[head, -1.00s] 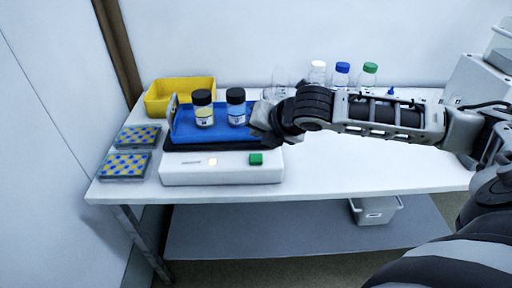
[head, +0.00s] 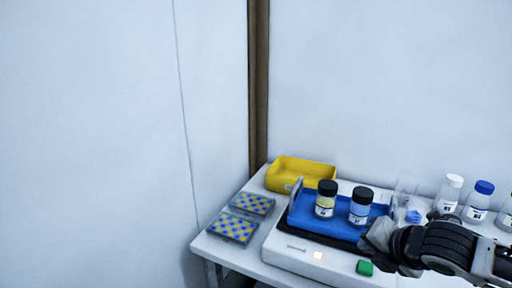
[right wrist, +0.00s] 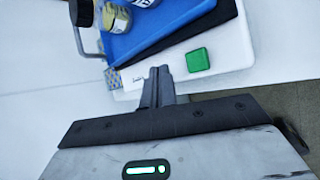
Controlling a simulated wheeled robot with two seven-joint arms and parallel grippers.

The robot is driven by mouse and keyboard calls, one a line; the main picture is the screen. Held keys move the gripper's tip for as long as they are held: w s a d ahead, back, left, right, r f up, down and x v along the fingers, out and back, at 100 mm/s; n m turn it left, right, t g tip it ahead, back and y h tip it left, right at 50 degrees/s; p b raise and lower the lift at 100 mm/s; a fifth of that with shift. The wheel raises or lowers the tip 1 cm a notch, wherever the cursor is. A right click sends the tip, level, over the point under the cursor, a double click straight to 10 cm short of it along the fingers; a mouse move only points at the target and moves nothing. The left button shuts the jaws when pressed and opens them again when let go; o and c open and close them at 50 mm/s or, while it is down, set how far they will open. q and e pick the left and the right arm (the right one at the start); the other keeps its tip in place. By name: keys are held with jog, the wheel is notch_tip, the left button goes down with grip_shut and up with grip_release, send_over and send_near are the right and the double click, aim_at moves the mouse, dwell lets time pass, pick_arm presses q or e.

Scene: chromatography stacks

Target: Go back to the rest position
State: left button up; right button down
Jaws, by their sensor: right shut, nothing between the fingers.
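My right gripper (head: 378,250) is at the lower right of the head view, beside the right end of the blue tray (head: 299,215). In the right wrist view my right gripper (right wrist: 160,72) is shut and empty, its fingers together over the front edge of the white device (right wrist: 240,57), near the green button (right wrist: 198,60). Two dark-capped bottles stand on the blue tray: one with yellowish content (head: 325,205) and one with bluish content (head: 360,210). My left gripper is not in view.
A yellow bin (head: 315,173) stands behind the tray. Two blue-and-yellow patterned racks (head: 252,203) lie at the left of the table. A white-capped bottle (head: 449,195) and a blue-capped bottle (head: 478,202) stand at the right. Bare wall fills the left.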

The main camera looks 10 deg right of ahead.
jog(key=s+a+f+m+y, duration=0.4)
jog(key=s+a+f+m, duration=0.3)
jog(key=a+f+m, duration=0.6)
jog(key=s+f+m+t+h, duration=0.1)
jog(key=s+f+m, duration=0.4)
jog(key=s+m, duration=0.5)
jog(key=shift+a+m+h, duration=0.3)
jog(key=shift+m+h, duration=0.2)
jog(key=shift+m, duration=0.4)
jog(key=shift+r, duration=0.1)
dwell(1.6)
